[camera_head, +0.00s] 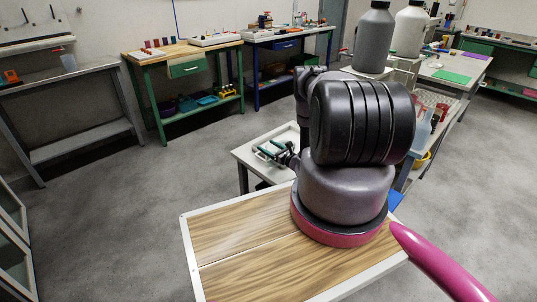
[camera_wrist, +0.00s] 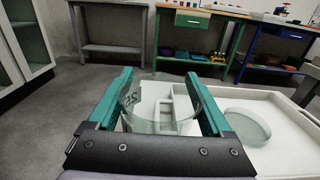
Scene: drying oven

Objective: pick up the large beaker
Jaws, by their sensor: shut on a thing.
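The large beaker (camera_wrist: 152,126) is clear glass with dark markings on its left side. In the wrist view it stands between the two teal fingers of my gripper (camera_wrist: 158,76), which are shut on its sides. In the head view my gripper (camera_head: 271,152) is small and partly hidden behind my arm, over a small white table (camera_head: 243,156). I cannot make out the beaker in the head view. Whether its base touches the table is not clear.
A round glass dish (camera_wrist: 246,128) sits in a white tray (camera_wrist: 290,150) right of the beaker. A glass-door cabinet (camera_wrist: 22,40) stands at the left. A grey bench (camera_wrist: 110,28) and green workbench (camera_head: 185,62) are farther back. Grey floor between is open.

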